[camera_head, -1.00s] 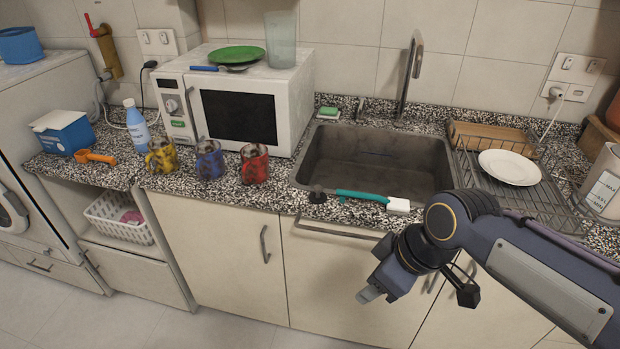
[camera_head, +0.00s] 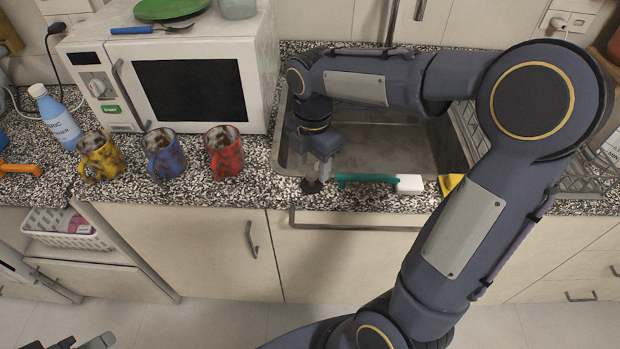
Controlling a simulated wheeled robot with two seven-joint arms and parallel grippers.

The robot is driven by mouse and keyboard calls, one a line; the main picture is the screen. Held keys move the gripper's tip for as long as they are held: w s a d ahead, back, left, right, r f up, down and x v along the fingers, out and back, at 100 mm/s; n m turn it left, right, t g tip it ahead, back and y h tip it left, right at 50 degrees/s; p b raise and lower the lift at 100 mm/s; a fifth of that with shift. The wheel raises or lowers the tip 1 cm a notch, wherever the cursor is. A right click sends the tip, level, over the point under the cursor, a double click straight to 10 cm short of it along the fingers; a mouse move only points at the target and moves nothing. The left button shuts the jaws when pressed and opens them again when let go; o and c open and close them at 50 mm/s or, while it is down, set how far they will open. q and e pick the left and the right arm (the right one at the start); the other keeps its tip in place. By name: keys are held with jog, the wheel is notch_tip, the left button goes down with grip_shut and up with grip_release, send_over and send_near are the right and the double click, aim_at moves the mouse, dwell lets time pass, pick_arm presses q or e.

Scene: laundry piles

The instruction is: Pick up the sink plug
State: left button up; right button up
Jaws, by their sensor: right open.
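The sink plug (camera_head: 311,186) is a small dark piece on the speckled counter, just in front of the sink's front left corner. My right gripper (camera_head: 322,172) points down directly over the plug, its fingertips at or just above it. It is open; I cannot tell whether the fingers touch the plug, as they partly cover its top. Part of what looks like my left gripper (camera_head: 84,343) shows at the bottom left edge, mostly cut off by the frame.
A teal-handled brush (camera_head: 365,178) lies close to the right of the plug. The sink (camera_head: 395,150) is behind. A red mug (camera_head: 225,152), a blue mug (camera_head: 164,155) and a yellow mug (camera_head: 101,157) stand left, before the microwave (camera_head: 185,85). A yellow item (camera_head: 450,184) lies right.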

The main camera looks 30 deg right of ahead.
aim_at(312, 174)
notch_tip(312, 174, down, 4)
jog(key=shift+w+f, duration=0.15)
jog(key=shift+f, duration=0.05)
jog(key=shift+c, duration=0.2)
grip_shut()
